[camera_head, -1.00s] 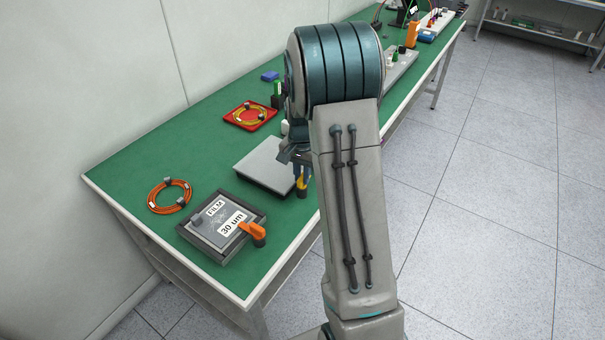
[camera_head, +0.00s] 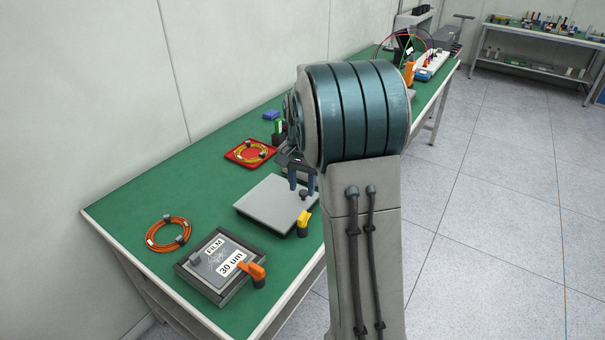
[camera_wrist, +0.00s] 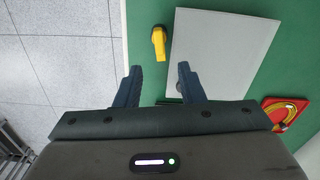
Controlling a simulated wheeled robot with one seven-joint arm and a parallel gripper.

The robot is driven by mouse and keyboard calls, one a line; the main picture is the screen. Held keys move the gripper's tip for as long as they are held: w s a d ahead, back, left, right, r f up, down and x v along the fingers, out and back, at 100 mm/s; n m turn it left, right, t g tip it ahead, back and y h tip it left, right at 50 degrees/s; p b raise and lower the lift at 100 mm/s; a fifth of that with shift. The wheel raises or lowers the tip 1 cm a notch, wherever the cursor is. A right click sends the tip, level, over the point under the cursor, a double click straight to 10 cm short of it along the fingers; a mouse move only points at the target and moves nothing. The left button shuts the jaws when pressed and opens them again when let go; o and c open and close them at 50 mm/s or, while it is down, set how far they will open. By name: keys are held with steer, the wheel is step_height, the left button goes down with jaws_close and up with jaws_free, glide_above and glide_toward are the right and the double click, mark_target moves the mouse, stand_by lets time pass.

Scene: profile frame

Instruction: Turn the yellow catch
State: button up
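The yellow catch (camera_head: 303,221) stands at the near right side of a flat grey plate (camera_head: 262,203) on the green bench. In the wrist view the catch (camera_wrist: 159,42) lies beside the plate (camera_wrist: 225,45), lengthwise along its edge, with a narrow green gap between. My gripper (camera_head: 302,188) is above the plate's right part, over a small dark knob (camera_head: 304,196). In the wrist view my gripper (camera_wrist: 159,68) is open and empty, its fingers apart and the catch showing beyond the gap between them. My arm hides part of the bench behind.
A framed film box (camera_head: 220,262) with an orange catch (camera_head: 252,270) sits at the near end of the bench. An orange cable coil (camera_head: 168,234) and a red tray (camera_head: 250,152) with a yellow coil lie on the left. Floor is free on the right.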

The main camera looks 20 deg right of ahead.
step_height(320, 180, up, 4)
steer(key=shift+f, duration=0.15)
stand_by(0.5)
steer(key=s+a+n+t, duration=0.1)
steer(key=s+a+n, duration=0.3)
steer(key=s, duration=0.8)
steer(key=s+a+n+t, duration=0.1)
steer(key=s+a+n, duration=0.4)
steer(key=s, duration=0.7)
steer(key=shift+a+r+t, duration=0.35)
steer(key=shift+a+t, duration=0.05)
steer(key=shift+a, duration=0.4)
steer(key=shift+w, duration=0.1)
